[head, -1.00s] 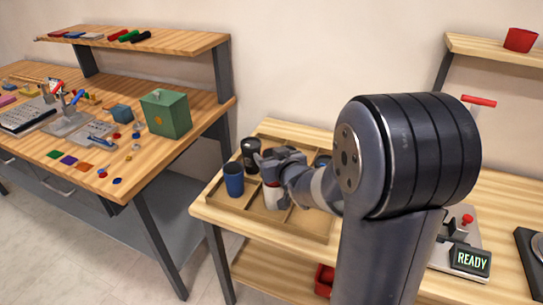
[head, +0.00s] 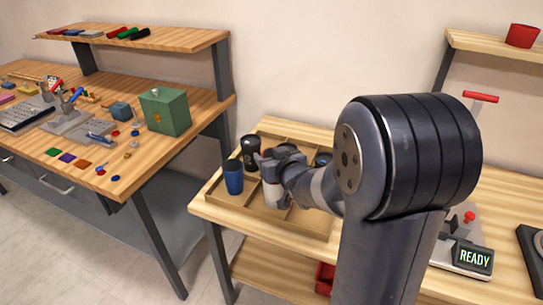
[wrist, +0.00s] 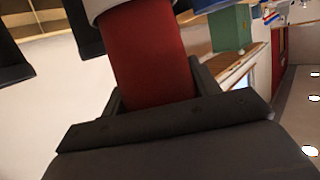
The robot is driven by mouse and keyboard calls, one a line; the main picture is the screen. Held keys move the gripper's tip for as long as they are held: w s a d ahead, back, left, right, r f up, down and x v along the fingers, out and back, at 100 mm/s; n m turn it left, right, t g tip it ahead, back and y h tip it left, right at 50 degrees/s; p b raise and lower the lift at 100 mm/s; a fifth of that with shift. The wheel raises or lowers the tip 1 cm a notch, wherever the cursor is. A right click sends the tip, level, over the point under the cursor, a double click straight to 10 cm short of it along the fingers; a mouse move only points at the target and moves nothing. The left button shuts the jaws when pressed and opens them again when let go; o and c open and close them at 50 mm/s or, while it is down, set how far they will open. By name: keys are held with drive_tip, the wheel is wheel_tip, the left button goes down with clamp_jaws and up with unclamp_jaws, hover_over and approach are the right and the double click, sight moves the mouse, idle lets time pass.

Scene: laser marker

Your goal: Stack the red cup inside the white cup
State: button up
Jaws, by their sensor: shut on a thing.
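My gripper (head: 274,172) is over the front middle of the divided wooden tray (head: 310,228). The white cup (head: 272,195) stands in the tray directly below it, its upper part hidden by my gripper. In the wrist view, the red cup (wrist: 150,55) is between the two fingers and my gripper is shut on it. The red cup's far end meets a pale rim, the white cup (wrist: 105,5), at the top edge of that view. How deep the red cup sits in it cannot be told.
A blue cup (head: 233,177) stands just left of the white cup, and a black cup (head: 250,152) behind. Another dark cup (head: 322,159) is partly hidden by my arm. A marker device reading READY (head: 472,258) is at right.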

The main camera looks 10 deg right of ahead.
drive_tip(key=shift+f+b, duration=1.05)
drive_tip(key=shift+f, duration=0.2)
drive_tip(key=o, duration=1.1)
drive_tip(key=shift+r, duration=0.15)
wheel_tip(320, 180, up, 8)
drive_tip(key=p, duration=0.7)
drive_tip(key=shift+f, duration=0.2)
wheel_tip(320, 180, down, 8)
drive_tip(key=b, duration=0.6)
drive_tip(key=shift+r+b, duration=0.25)
drive_tip(key=shift+b, duration=0.1)
